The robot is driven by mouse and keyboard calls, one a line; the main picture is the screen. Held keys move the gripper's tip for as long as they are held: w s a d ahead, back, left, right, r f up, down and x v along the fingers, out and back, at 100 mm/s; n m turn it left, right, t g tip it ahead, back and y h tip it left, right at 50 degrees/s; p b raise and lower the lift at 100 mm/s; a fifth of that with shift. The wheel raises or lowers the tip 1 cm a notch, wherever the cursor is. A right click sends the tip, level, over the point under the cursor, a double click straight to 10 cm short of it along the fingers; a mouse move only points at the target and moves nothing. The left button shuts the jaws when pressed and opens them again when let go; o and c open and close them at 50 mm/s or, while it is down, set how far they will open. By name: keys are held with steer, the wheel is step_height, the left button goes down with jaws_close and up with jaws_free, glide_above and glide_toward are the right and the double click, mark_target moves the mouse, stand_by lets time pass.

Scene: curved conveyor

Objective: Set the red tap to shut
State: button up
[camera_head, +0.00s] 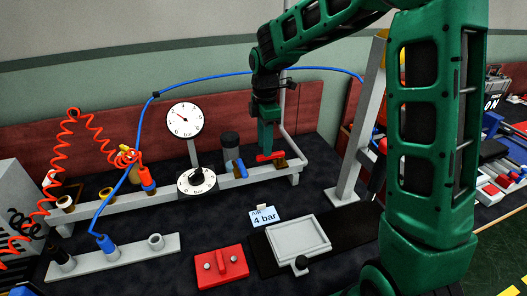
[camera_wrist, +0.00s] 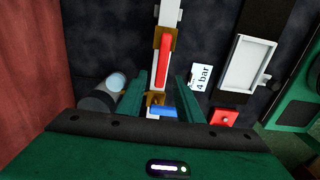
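The red tap (camera_head: 271,156) sits on the grey pipe rail, and its red handle lies along the rail. In the wrist view the red handle (camera_wrist: 163,62) runs lengthwise over the rail, with brass fittings near its far end. My gripper (camera_head: 267,147) is over the red tap, pointing down. In the wrist view my gripper (camera_wrist: 160,88) is open, with one green finger on each side of the rail line and a gap between each finger and the handle. Whether the fingertips are down level with the handle cannot be told.
A blue tap handle (camera_head: 240,168) is left of the red tap, lying across the rail. A dark cylinder (camera_head: 230,144) and a pressure gauge (camera_head: 184,120) stand further left. A "4 bar" card (camera_head: 264,216), grey tray (camera_head: 298,238) and red block (camera_head: 222,266) lie in front.

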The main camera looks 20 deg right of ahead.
steer(key=shift+f, duration=1.6)
jaws_close()
